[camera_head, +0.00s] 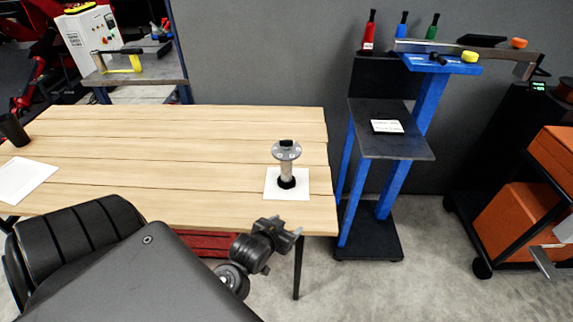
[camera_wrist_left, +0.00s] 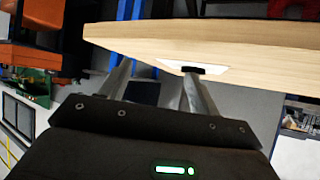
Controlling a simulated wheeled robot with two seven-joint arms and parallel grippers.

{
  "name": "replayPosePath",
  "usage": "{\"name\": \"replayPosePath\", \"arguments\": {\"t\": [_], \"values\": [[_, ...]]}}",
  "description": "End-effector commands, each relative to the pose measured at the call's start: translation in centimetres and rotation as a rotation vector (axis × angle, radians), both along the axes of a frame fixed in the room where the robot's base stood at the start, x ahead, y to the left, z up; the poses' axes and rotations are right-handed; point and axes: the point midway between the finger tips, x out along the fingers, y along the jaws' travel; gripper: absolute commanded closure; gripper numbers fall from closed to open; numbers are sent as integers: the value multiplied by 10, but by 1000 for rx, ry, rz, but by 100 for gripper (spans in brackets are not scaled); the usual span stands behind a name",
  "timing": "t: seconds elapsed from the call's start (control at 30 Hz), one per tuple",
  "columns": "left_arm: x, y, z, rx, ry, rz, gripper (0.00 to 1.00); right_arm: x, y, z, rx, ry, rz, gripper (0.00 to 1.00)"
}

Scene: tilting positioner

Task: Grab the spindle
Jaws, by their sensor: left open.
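The spindle (camera_head: 286,165) stands upright on a white sheet (camera_head: 271,188) near the right front corner of the wooden table (camera_head: 150,150). It has a grey shaft, a round flange with holes, and a black top and foot. My left gripper (camera_head: 291,230) is open and empty, in front of the table's front edge, apart from the spindle. In the left wrist view its two fingers (camera_wrist_left: 158,72) are spread, with the table edge (camera_wrist_left: 250,58) beyond them. A white patch (camera_wrist_left: 218,71) shows there behind the right finger. My right gripper is not in view.
A blue stand (camera_head: 430,95) with a dark shelf (camera_head: 390,135) and several coloured bottles is right of the table. A dark cup (camera_head: 13,130) and a white paper (camera_head: 25,180) lie at the table's left. The tabletop's middle is clear. Orange boxes (camera_head: 525,225) are far right.

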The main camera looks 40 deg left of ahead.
Motion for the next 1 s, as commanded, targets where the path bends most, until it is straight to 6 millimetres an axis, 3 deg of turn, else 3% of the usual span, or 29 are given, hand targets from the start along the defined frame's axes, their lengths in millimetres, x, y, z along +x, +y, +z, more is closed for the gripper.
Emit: {"name": "replayPosePath", "arguments": {"t": [0.2, 0.5, 0.73, 1.0], "values": [[44, 42, 37, 47, -261, 126, 37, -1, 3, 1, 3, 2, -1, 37], [69, 88, 82, 132, -538, 264, 37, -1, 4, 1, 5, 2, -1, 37], [76, 94, 88, 142, -561, 275, 37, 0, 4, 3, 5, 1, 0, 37], [112, 111, 88, 143, -559, 274, 37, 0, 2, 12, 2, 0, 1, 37]]}}
